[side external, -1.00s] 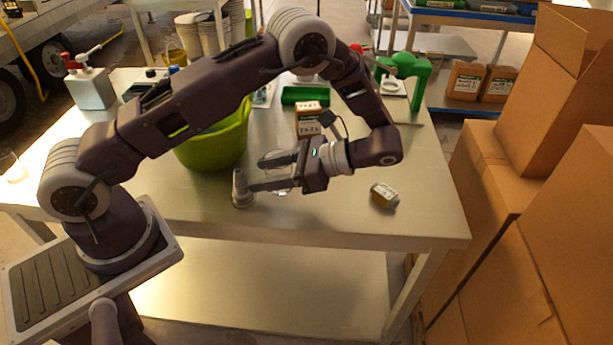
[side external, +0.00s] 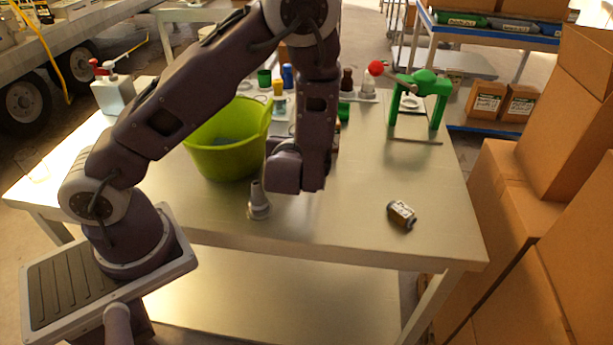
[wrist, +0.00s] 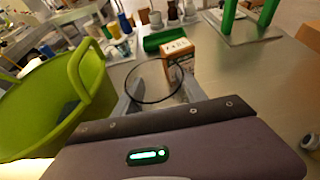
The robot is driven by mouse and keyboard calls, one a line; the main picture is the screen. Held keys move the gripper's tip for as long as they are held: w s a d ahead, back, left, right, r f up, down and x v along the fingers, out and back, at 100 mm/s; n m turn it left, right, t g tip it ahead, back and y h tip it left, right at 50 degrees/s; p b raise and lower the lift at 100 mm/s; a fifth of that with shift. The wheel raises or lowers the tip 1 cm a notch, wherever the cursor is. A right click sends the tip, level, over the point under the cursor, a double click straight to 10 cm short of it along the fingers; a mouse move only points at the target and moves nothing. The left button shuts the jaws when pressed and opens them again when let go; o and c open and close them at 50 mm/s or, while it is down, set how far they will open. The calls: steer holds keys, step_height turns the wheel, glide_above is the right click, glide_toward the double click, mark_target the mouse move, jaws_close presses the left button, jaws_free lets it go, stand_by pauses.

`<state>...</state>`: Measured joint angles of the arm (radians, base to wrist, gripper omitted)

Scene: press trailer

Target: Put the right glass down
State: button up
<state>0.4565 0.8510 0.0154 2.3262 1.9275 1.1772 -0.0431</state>
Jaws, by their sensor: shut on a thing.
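A clear glass (wrist: 152,101) with a thin dark round rim is between the two grey fingers of my gripper (wrist: 157,88) in the wrist view. The fingers are shut on it, one on each side. How far its base is above the table cannot be told. In the side external view my arm hides the gripper and this glass. A second, faint clear glass (side external: 40,173) appears at the left end of the metal table (side external: 350,225).
A green tub (wrist: 60,98) is close left of the held glass. A brown box (wrist: 179,56) stands just behind it. A green press (side external: 420,95) stands at back right.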

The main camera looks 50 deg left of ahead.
step_height(320, 180, down, 7)
steer(key=shift+f, duration=0.1)
steer(key=o, duration=1.5)
steer(key=shift+f, duration=0.1)
